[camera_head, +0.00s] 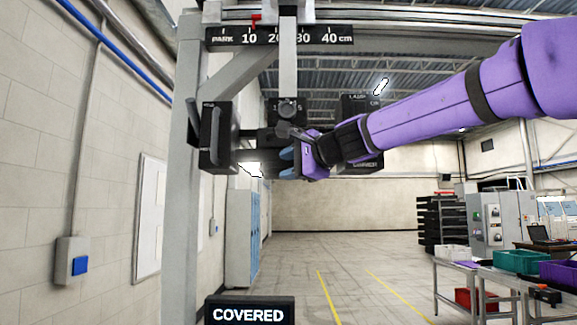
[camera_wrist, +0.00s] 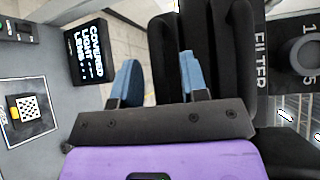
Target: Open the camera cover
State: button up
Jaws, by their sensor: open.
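A black camera assembly hangs from a grey vertical bar under the ruler. A black plate (camera_head: 216,138) with an upright handle bar is on its left side; I cannot tell for sure that it is the cover. A display (camera_head: 249,311) reads COVERED and also shows in the wrist view (camera_wrist: 88,50). My gripper (camera_head: 287,158) is open at the lower front of the assembly. In the wrist view its blue fingertips (camera_wrist: 160,82) are apart, with the right one in front of a black housing part (camera_wrist: 167,50). Nothing is clearly held, and my gripper hides part of the assembly.
A ruler (camera_head: 280,37) with a red pointer spans the top, and a grey post (camera_head: 184,220) stands at left. In the wrist view, a FILTER label (camera_wrist: 261,55) and dial (camera_wrist: 299,52) are at right, a checkerboard target (camera_wrist: 25,108) at left. Tables with bins (camera_head: 520,262) are far right.

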jog(key=shift+w+a, duration=0.15)
grip_shut()
jog(key=s, duration=1.2)
jog(key=shift+s+a, duration=0.15)
jog(key=shift+s, duration=0.15)
grip_release()
